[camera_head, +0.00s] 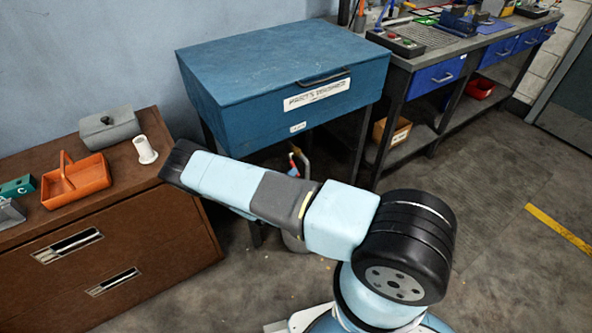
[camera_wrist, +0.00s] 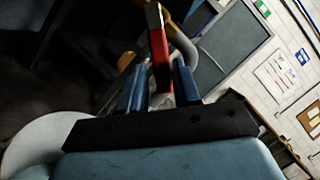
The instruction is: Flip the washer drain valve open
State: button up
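The blue parts washer (camera_head: 230,112) stands on dark legs against the wall in the head view. Below it, partly hidden behind my arm, show a pale curved pipe (camera_head: 304,163) and a small red part that looks like the drain valve's handle (camera_head: 291,157). In the wrist view the red valve handle (camera_wrist: 160,58) rises between the two blue fingers of my gripper (camera_wrist: 160,86). The fingers are apart, one on each side of the handle, with narrow gaps; contact is not clear. A grey curved pipe (camera_wrist: 184,45) runs just behind the handle.
A brown cabinet (camera_head: 105,250) at left carries an orange basket (camera_head: 78,180), a grey block and a white spool. A workbench (camera_head: 430,60) with blue drawers stands at right. A light bucket-like object (camera_head: 293,243) sits under the washer. Floor at right is clear.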

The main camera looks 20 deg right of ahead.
jog(key=shift+x, duration=1.65)
jog(key=shift+c, duration=0.3)
grip_shut()
